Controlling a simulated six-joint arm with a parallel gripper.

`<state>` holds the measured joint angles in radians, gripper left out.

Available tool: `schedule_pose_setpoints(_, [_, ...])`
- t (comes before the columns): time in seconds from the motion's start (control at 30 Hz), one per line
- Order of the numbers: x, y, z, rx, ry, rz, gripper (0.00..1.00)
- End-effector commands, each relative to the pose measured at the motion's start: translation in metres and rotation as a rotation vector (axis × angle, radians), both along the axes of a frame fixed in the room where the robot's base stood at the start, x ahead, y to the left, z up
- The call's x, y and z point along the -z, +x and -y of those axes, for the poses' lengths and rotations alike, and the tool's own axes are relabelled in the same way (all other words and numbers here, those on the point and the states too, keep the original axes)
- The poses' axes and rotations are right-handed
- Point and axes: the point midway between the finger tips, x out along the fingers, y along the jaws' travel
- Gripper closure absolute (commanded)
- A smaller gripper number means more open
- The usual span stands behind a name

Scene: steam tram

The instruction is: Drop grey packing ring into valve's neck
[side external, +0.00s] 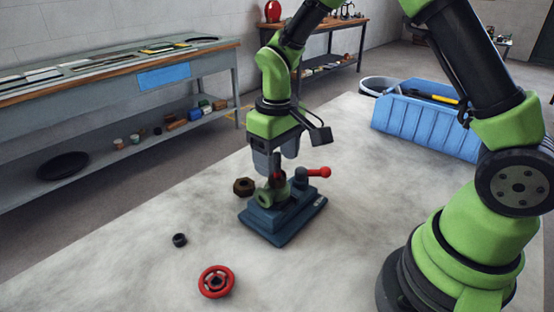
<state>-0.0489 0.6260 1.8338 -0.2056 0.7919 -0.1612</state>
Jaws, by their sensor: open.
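The valve (264,197) has a small green body and sits on a dark blue clamp fixture (270,222). My gripper (276,172) points down right over the valve and is open. Its fingers hide much of the valve's neck, and a small reddish-brown part shows by the fingertips. A small dark grey ring-shaped piece (180,240) lies on the table, to the left of the fixture; I cannot tell whether it is the packing ring. No other grey ring shows clearly, and I cannot see inside the neck.
A brown hex nut (243,187) lies just left of the valve. A red handwheel (216,281) lies near the front. The fixture's red-knobbed lever (319,172) sticks out right. A blue tool crate (425,128) stands at the back right. The table's left front is mostly clear.

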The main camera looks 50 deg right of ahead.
Motion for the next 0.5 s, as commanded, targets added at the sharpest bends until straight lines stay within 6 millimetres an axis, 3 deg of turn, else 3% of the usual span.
schedule_pose_setpoints(0.5, [-0.039,0.000,0.000,0.000,-0.001,0.002,0.37])
